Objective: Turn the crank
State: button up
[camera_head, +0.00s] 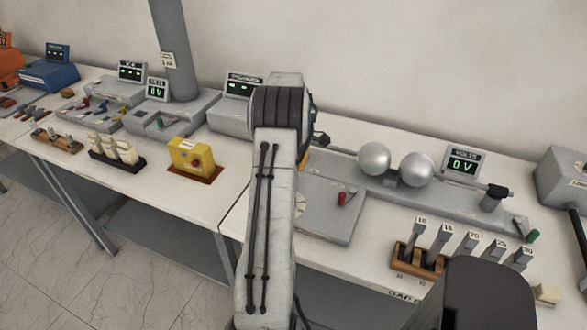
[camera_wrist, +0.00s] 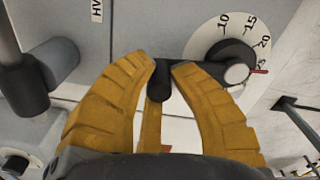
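The crank has a black hub (camera_wrist: 236,66) over a round white dial (camera_wrist: 213,36) with numbers and a red pointer. A dark arm runs left from the hub to a black handle (camera_wrist: 162,82). My gripper (camera_wrist: 164,66), with ribbed yellow fingers, is closed in around this handle in the wrist view. The fingertips lie close against both sides of it. In the camera_head view my own arm hides the crank and nearly all of the gripper.
A grey fixture stands at left in the wrist view (camera_wrist: 48,75). A yellow block (camera_head: 193,157) sits left of my arm.

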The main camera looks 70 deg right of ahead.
jog(key=o, duration=0.5)
jog(key=shift+c, duration=0.2)
jog(key=shift+r, duration=0.15)
notch_tip(320, 180, up, 12)
dwell(1.0)
